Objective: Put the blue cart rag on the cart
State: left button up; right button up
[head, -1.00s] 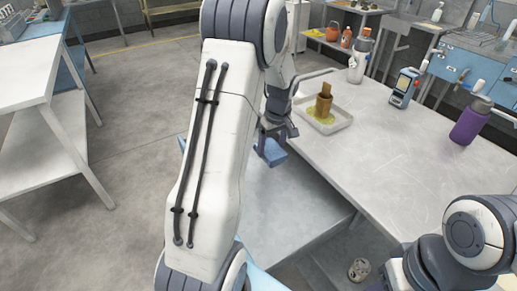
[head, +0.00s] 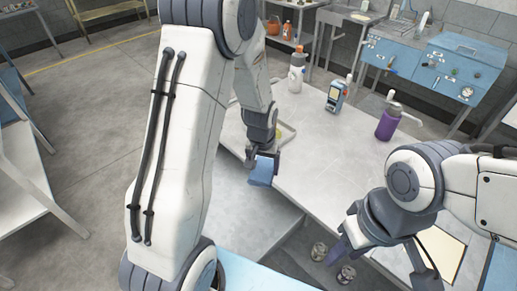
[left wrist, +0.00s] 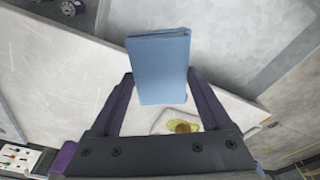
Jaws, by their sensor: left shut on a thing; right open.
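The blue rag (head: 261,173) is a flat folded block. My left gripper (head: 264,156) is shut on it, above the left edge of the grey worktable (head: 345,165). In the left wrist view the rag (left wrist: 160,65) stands out between the two dark fingers, clear of the table. My right gripper (head: 340,250) is open, low in front of the table, partly hidden by its arm. A blue cabinet with drawers (head: 430,65) stands at the back right; I cannot tell whether it is the cart.
A tray with yellow liquid (left wrist: 165,124) is near my left gripper. Cans (head: 345,274) sit low by my right gripper. Open floor (head: 100,90) lies left.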

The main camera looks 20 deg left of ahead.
aim_at(338, 182)
jog(key=k, duration=0.5)
jog(key=z, duration=1.85)
jog(key=i, duration=0.9)
jog(key=u, duration=1.75)
